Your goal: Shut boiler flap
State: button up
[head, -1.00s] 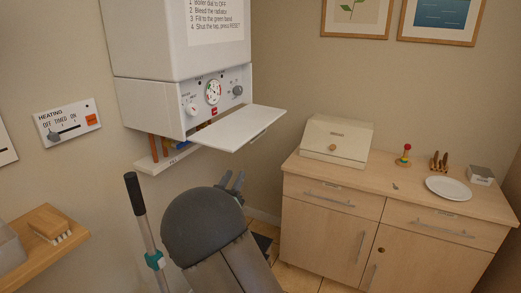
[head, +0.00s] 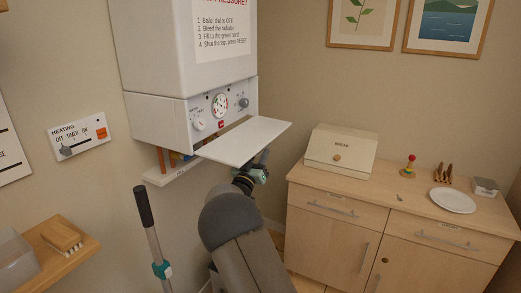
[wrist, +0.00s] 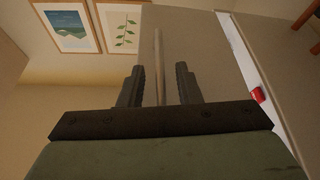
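The boiler flap (head: 244,141) is a flat white panel standing out level from the boiler's lower front, so it is open. My gripper (head: 264,158) is just below the flap's right front edge in the head view. In the wrist view my gripper (wrist: 158,68) has its two dark fingers apart. A thin bar (wrist: 158,50), apparently the flap's handle, lies between them, with gaps visible on both sides. The flap's grey-looking face (wrist: 205,55) fills the middle right there. Whether the fingertips touch the flap is unclear.
The white boiler (head: 185,45) carries dials, a gauge and a red button (head: 221,124) above the flap. A wooden cabinet (head: 330,235) with a bread box (head: 341,148) stands right. A black-handled pole (head: 145,210) and small shelf (head: 70,255) are at left.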

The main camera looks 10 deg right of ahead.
jog(key=shift+x, duration=0.8)
grip_shut()
